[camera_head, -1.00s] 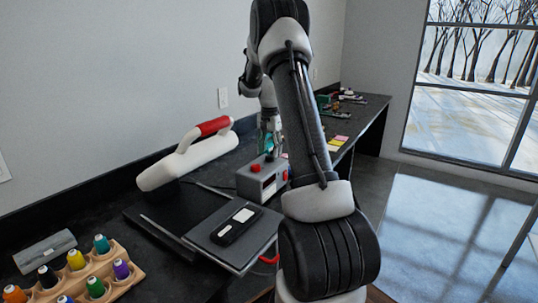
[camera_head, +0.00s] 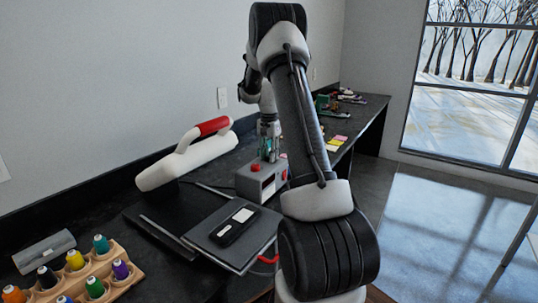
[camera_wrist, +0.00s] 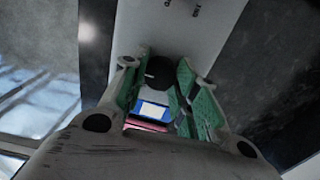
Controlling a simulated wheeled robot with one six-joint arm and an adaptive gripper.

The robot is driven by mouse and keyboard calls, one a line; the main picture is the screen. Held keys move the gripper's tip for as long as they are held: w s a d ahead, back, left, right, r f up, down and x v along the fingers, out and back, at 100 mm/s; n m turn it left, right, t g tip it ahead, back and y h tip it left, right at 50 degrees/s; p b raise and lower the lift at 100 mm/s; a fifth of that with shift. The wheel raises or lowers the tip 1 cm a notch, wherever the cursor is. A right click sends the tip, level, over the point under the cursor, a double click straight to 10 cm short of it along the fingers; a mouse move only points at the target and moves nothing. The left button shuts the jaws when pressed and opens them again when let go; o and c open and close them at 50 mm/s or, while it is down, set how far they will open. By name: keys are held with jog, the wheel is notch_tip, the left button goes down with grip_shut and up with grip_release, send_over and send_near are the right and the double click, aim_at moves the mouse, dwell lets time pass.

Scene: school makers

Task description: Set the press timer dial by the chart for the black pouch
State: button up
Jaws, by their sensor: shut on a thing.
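The press timer is a grey box (camera_head: 262,183) with a red button (camera_head: 255,168) on top, beside the heat press. A black round dial (camera_wrist: 160,69) with a short white mark shows in the wrist view. My gripper (camera_head: 269,158) points down at the top of the timer box. Its green finger pads stand on both sides of the dial, shut on it. A blue-edged white panel (camera_wrist: 153,109) shows below the dial, its writing unreadable. A black pouch (camera_head: 228,234) with a white label lies on the press's grey plate (camera_head: 255,246). I cannot make out a chart.
The white press arm with a red handle (camera_head: 214,126) stands raised at the wall. A wooden rack (camera_head: 118,283) of coloured spools is front left, near a grey block (camera_head: 43,251). Yellow and pink notes (camera_head: 337,143) lie farther back on the black bench.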

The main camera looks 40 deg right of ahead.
jog(key=shift+n, duration=0.3)
jog(key=n, duration=0.5)
jog(key=shift+n, duration=0.4)
jog(key=n, duration=0.5)
jog(key=o, duration=1)
jog(key=shift+o, duration=0.2)
notch_tip(320, 180, up, 12)
